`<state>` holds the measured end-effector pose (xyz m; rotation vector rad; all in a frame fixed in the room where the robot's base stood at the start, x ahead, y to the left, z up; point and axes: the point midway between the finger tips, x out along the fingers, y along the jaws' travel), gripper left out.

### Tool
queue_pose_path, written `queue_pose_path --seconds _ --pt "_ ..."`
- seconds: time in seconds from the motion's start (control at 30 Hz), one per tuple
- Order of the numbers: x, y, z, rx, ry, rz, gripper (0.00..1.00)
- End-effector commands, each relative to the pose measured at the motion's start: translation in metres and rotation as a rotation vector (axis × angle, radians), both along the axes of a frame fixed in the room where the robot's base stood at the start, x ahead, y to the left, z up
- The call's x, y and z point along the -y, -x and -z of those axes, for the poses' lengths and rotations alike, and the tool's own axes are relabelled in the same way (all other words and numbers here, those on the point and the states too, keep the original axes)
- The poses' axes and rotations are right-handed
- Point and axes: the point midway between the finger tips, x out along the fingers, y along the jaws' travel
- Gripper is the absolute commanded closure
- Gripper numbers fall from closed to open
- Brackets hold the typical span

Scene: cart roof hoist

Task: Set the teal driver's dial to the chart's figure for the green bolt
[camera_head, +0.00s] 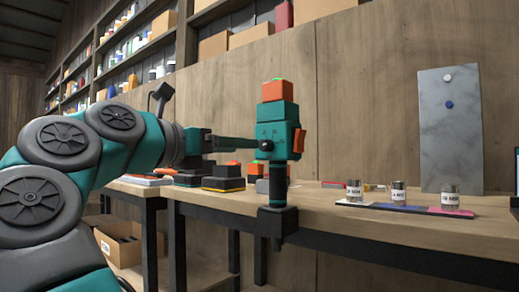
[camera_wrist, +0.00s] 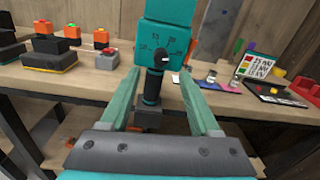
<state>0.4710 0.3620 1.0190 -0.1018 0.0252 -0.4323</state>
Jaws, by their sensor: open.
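The teal driver (camera_head: 279,138) stands upright, handle down, in a dark holder at the bench's front edge, with an orange block on top. In the wrist view, its teal body (camera_wrist: 165,32) fills the top centre and shows printed figures, 15 and 20 among them, around a black dial (camera_wrist: 158,58) with a pale mark. The exact setting is unclear. My gripper (camera_wrist: 159,72) is open, its two fingers either side of the driver's lower part; contact is not clear. The chart (camera_wrist: 257,68) stands at the right with coloured squares and rows of figures too small to read surely. I cannot make out a green bolt.
Black and orange units (camera_wrist: 50,50) stand on the bench left of the driver. Labelled tins (camera_head: 354,190) stand on a coloured strip (camera_head: 405,209) to its right. A grey panel (camera_head: 451,130) leans behind them. A dark laptop-like item (camera_wrist: 275,94) lies before the chart.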

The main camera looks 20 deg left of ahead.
Motion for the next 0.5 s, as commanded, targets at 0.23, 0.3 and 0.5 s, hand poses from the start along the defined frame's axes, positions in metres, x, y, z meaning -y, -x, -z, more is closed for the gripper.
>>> queue_pose_path --seconds 0.23,0.3,0.5 --pt "0.017 -0.034 0.000 0.001 0.001 0.003 0.37" --pt "0.021 -0.043 -0.001 0.002 0.001 0.003 0.37" --pt "0.029 -0.058 0.000 0.000 0.000 0.002 0.37"
